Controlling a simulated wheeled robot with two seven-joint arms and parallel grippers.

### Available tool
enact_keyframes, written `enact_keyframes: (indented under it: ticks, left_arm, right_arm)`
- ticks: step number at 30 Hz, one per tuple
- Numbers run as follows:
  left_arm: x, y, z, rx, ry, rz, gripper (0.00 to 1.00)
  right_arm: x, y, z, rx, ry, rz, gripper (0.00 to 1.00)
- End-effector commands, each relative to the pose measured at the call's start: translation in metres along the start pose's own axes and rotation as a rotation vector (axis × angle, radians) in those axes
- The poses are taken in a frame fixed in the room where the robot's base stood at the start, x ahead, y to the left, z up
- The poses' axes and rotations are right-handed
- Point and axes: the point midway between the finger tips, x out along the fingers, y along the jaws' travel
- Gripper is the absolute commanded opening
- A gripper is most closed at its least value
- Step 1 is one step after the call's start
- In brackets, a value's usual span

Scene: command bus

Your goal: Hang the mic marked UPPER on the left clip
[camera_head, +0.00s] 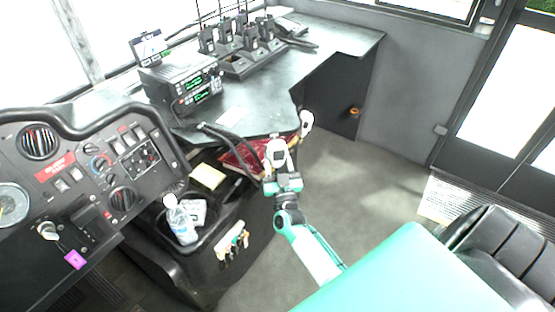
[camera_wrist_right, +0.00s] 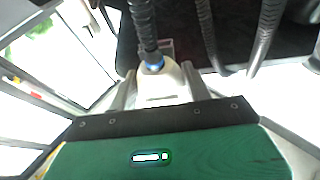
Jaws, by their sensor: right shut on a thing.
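My right gripper (camera_head: 280,172) is shut on a white handheld mic (camera_head: 277,151) below the front edge of the counter. In the right wrist view the held mic (camera_wrist_right: 162,82) sits between the two fingers, with a blue ring and a dark coiled cord (camera_wrist_right: 145,25) at its far end. A second white mic (camera_head: 306,120) is at the counter's edge, just right of and beyond the held one. Neither mic's marking can be read, and I cannot make out the clips. My left gripper is not in view.
Two stacked radios (camera_head: 182,84) stand on the dark counter (camera_head: 255,100), with a rack of handheld radios (camera_head: 240,50) behind. Dark cords (camera_head: 228,138) run near the held mic. A bottle (camera_head: 182,224) stands in the tray at left. The floor (camera_head: 365,175) at right is clear.

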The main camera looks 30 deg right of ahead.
Motion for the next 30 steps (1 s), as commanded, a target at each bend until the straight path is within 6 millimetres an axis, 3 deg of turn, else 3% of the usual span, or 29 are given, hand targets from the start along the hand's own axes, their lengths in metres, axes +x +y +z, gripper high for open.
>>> enact_keyframes:
  ticks: [30]
  left_arm:
    - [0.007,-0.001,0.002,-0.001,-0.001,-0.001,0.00]
  right_arm:
    - [-0.005,0.000,0.012,0.001,0.002,0.001,0.31]
